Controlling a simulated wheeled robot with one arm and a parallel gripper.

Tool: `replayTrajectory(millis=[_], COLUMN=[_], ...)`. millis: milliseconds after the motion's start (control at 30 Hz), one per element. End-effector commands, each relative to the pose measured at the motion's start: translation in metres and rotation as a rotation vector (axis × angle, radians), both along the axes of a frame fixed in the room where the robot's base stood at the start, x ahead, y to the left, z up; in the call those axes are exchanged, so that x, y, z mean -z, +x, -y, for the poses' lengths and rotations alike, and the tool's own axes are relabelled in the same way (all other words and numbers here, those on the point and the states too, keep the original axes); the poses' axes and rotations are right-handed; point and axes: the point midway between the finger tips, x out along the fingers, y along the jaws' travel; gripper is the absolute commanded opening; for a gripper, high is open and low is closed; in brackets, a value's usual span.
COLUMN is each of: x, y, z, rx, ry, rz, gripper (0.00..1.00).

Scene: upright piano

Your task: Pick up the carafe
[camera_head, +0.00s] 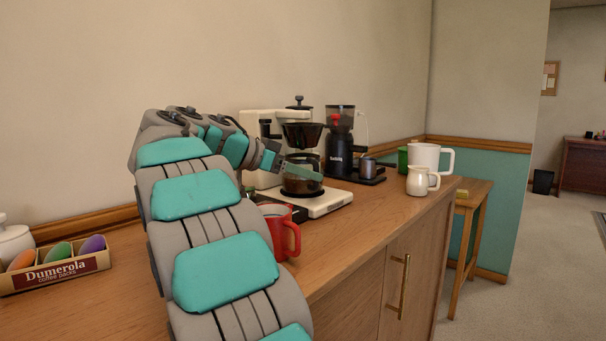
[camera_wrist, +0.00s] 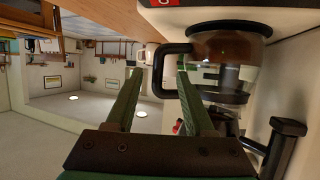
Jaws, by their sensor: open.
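The glass carafe (camera_head: 300,184) with brown coffee in it sits on the base of the white coffee maker (camera_head: 262,124), under its dark filter basket. In the wrist view, which is upside down, the carafe (camera_wrist: 232,48) is at the upper right, and its black handle (camera_wrist: 160,56) points left. My gripper (camera_wrist: 160,68) is open, with its two green fingers reaching to the handle, one on each side of it. I cannot tell whether they touch it. In the head view my gripper (camera_head: 308,170) is in front of the carafe and hides its handle.
A red mug (camera_head: 282,236) stands on the wooden counter below my arm. A black grinder (camera_head: 340,140) is behind the coffee maker. A box of coffee packs (camera_head: 56,272) is at left.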

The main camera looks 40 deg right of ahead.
Motion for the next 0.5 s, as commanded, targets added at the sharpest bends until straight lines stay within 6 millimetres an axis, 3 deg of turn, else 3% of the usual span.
replayTrajectory(millis=[500], x=[0.016], y=[-0.016], z=[0.054], rx=[-0.001], ry=[0.003], rz=[-0.002], gripper=[0.53])
